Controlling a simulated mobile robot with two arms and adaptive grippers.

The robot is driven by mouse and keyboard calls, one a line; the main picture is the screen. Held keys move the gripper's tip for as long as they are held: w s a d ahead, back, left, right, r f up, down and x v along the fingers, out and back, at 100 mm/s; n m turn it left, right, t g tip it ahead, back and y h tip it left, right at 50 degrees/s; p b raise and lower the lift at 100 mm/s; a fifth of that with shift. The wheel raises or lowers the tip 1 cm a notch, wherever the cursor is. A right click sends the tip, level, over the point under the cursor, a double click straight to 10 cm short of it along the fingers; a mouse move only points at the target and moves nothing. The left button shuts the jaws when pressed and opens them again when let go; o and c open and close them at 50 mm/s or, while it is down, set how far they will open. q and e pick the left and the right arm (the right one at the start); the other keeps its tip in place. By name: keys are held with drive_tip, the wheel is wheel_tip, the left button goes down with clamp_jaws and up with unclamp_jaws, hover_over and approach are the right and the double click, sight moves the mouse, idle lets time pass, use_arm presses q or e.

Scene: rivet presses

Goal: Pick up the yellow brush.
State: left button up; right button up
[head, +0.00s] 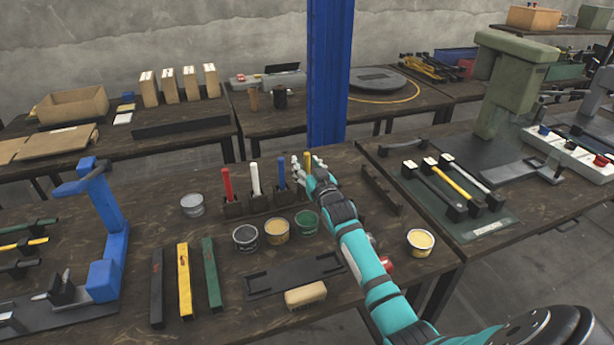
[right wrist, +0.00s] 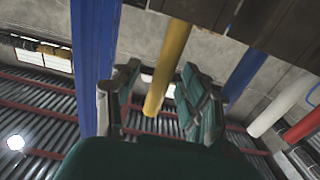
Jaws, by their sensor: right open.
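The yellow brush (head: 307,161) stands upright at the right end of a row of brushes on the middle table. My right gripper (head: 309,169) is at this brush, with its fingers open on either side of the handle. In the right wrist view the yellow handle (right wrist: 169,66) passes between the two open fingers (right wrist: 158,98), with gaps beside it. The lower part of the brush and its holder are hidden behind my gripper in the head view. My left gripper is out of view.
A blue brush (head: 281,174), a white brush (head: 255,178) and a red brush (head: 227,184) stand to the left. A green can (head: 306,224), a yellow can (head: 277,231) and a dark can (head: 246,238) sit in front. A blue post (head: 329,75) rises behind.

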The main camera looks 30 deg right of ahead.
clamp_jaws()
idle(0.5)
wheel_tip(320, 180, up, 10)
idle(0.6)
drive_tip(key=c, duration=0.9)
unclamp_jaws()
drive_tip(key=o, duration=1.6)
drive_tip(key=shift+o, duration=0.2)
